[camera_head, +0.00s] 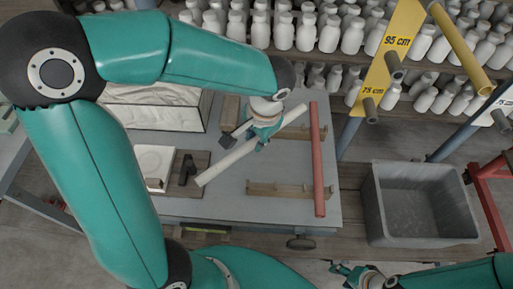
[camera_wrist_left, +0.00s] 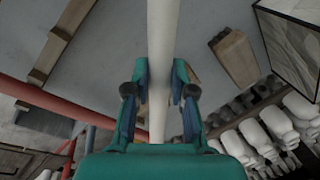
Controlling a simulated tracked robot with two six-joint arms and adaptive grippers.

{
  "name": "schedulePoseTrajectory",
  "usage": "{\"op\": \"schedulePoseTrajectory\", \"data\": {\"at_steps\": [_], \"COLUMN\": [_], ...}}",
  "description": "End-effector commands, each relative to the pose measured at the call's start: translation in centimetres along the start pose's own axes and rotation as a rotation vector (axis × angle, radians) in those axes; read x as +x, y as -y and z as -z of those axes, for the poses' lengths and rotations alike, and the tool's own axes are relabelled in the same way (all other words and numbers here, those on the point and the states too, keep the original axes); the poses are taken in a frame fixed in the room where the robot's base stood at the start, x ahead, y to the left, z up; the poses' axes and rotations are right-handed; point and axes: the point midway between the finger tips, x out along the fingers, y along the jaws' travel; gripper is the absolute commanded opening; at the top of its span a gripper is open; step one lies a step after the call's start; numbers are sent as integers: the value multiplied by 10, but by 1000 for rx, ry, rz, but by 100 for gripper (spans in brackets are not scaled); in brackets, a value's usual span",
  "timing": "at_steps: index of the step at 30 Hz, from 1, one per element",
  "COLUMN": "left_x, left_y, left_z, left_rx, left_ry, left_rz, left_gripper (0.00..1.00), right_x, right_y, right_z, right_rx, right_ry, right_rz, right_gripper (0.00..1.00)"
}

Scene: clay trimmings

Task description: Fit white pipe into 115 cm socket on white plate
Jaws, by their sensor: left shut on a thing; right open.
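My left gripper (camera_head: 262,134) is shut on the white pipe (camera_head: 226,165), near its middle, above the grey table. In the left wrist view the white pipe (camera_wrist_left: 162,60) runs between the two fingers (camera_wrist_left: 160,92). In the head view it slants from lower left to upper right. The white plate (camera_head: 503,108) is cut off at the right edge; its label is only partly visible, and I cannot make out a 115 cm socket. My right gripper (camera_head: 352,274) is open and empty at the bottom of the head view.
A red pipe (camera_head: 317,160) lies across wooden rests (camera_head: 290,189) on the table (camera_head: 230,208). A yellow plate (camera_head: 385,60) marked 95 cm and 75 cm stands at upper right, near a slanted yellow pipe (camera_head: 460,48). A grey bin (camera_head: 420,238) is on the floor. Shelves of white bottles line the back.

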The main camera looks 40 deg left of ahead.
Motion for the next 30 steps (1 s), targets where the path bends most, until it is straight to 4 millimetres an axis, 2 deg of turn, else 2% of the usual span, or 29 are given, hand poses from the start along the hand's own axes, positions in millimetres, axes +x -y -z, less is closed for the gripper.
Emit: {"op": "schedulePoseTrajectory", "data": {"at_steps": [11, 23, 24, 27, 30], "left_x": [41, 47, 45, 45, 45], "left_y": [-8, -9, -9, -9, -9], "left_z": [0, 0, 0, 0, 0], "left_rx": [0, -1, -1, -1, -1], "left_ry": [2, -1, 0, 0, 0], "left_rz": [0, -1, -1, -1, -1], "left_gripper": [0, 0, 30, 47, 49], "right_x": [4, 8, 6, 6, 6], "right_y": [-2, -3, -2, -2, -2], "right_z": [0, 0, 0, 0, 0], "right_rx": [0, 0, 0, 0, 0], "right_ry": [0, 0, 0, 0, 0], "right_rz": [0, 0, 0, 0, 0], "right_gripper": [53, 53, 53, 53, 53]}}
